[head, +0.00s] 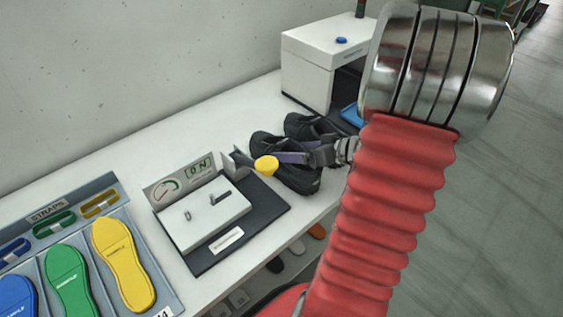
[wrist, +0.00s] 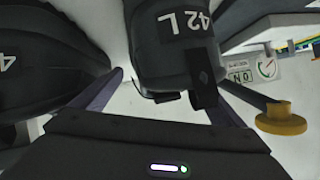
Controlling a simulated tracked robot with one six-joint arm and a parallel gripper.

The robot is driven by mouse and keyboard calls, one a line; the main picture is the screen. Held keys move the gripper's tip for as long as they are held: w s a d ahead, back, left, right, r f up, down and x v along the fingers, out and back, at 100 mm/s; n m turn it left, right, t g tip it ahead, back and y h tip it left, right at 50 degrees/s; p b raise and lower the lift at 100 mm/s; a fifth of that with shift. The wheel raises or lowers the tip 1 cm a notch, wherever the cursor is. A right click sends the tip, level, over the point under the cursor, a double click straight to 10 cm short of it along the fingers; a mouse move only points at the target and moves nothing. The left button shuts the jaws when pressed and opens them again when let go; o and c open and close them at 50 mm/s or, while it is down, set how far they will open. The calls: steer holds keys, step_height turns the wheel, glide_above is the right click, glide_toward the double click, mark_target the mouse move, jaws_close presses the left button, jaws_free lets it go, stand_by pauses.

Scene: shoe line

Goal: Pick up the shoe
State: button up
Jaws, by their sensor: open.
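Two black shoes lie side by side on the white table. The nearer shoe (head: 297,180) is beside the grey device, and the other shoe (head: 306,126) is behind it. In the wrist view a shoe marked "42 L" (wrist: 171,55) is in the middle, and another shoe (wrist: 45,60) fills the left. My gripper (head: 287,158) is at the nearer shoe; it also shows in the wrist view (wrist: 168,92). It is open, with its dark purple fingers on either side of the "42 L" shoe. The right fingertip is partly hidden, and I cannot tell whether the fingers touch the shoe.
Left of the shoes is a grey device (head: 205,218) with a yellow-knobbed lever (head: 266,166), close to my gripper; the knob (wrist: 281,119) also shows in the wrist view. A white box (head: 310,62) stands behind the shoes. A straps tray (head: 82,285) is at front left.

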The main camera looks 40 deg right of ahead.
steer(key=shift+x, duration=1.5)
steer(key=c, duration=1.1)
